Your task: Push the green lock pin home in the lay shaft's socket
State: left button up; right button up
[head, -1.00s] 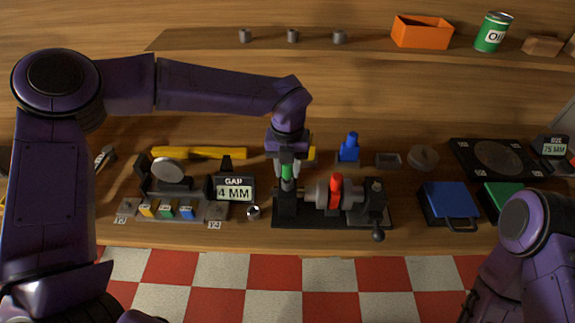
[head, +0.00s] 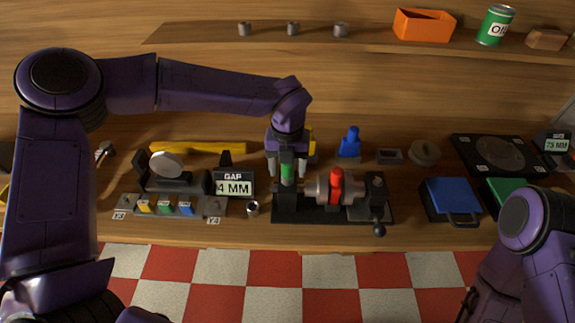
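The green lock pin (head: 287,172) stands upright at the left end of the fixture, above a dark upright post (head: 286,197); how deep it sits cannot be told. My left gripper (head: 287,173) points down over it, open, with one finger on each side and apart from the pin. The grey lay shaft (head: 318,189) lies across the black fixture base (head: 300,217), with a red part (head: 336,184) on it. My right arm shows at the lower right; its gripper is out of view.
A gap display (head: 233,186) and a block tray (head: 175,207) stand to the left. A small metal cup (head: 252,208) sits close by the fixture. A blue bottle-like piece (head: 349,143) stands behind; a blue box (head: 450,198) is to the right.

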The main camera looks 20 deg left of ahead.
pick_arm(q)
jog(key=shift+r, duration=0.15)
notch_tip(320, 180, up, 10)
jog(key=shift+r+b, duration=0.15)
jog(key=shift+b, duration=0.85)
